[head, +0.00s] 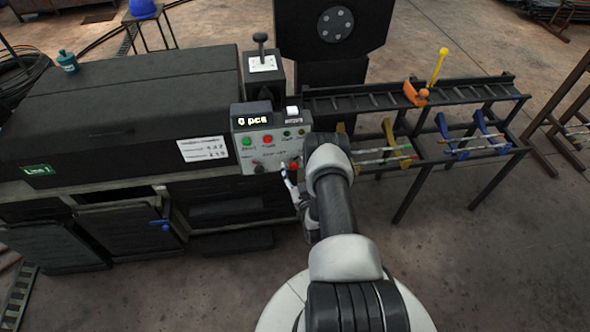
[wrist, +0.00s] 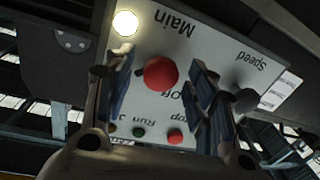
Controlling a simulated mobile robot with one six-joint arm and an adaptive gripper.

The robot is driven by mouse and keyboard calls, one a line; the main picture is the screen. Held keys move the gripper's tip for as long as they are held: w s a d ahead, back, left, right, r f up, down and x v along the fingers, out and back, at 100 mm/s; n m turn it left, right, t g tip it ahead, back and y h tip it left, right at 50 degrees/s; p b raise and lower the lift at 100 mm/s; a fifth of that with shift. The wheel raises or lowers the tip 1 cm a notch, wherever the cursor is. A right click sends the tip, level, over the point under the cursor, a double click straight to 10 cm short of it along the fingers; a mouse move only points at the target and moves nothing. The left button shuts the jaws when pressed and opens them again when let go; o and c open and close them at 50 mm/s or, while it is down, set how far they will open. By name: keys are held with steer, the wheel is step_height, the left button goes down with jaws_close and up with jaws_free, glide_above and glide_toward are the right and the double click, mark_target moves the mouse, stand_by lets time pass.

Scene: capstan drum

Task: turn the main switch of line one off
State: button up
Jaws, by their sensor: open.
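The control panel (head: 270,142) of line 1 is on the front of the dark machine. Its red main switch knob (head: 293,165) is low on the right, partly beside my arm. In the wrist view the panel is upside down, and the red knob (wrist: 161,75) lies between my fingers under the word "Main". My gripper (wrist: 160,88) is open, one finger on each side of the knob; I cannot tell whether either touches it. A round lamp (wrist: 125,23) near the label is lit. The knob's exact turn position is not clear.
The panel also holds a green run button (wrist: 138,131), a red stop button (wrist: 175,137) and a dark speed knob (wrist: 245,100). A green "Line 1" sign (head: 37,170) is on the machine. A rail stand (head: 450,95) extends to the right. The floor in front is clear.

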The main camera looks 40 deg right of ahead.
steer(key=c, duration=1.1)
steer(key=shift+o, duration=0.2)
steer(key=shift+n, duration=0.3)
steer(key=n+p, duration=0.1)
steer(key=n, duration=0.2)
steer(key=shift+r, duration=0.1)
steer(key=n+g+p, duration=0.1)
steer(key=n, duration=0.3)
steer(key=shift+a+n, duration=0.1)
steer(key=shift+n, duration=0.2)
steer(key=n, duration=0.4)
steer(key=shift+w+g+h, duration=0.1)
steer(key=shift+g+h, duration=0.2)
steer(key=shift+g, duration=0.1)
steer(key=n, duration=0.4)
steer(key=shift+a+p, duration=0.1)
steer(key=shift+p, duration=0.2)
steer(key=shift+n+g+h, duration=0.3)
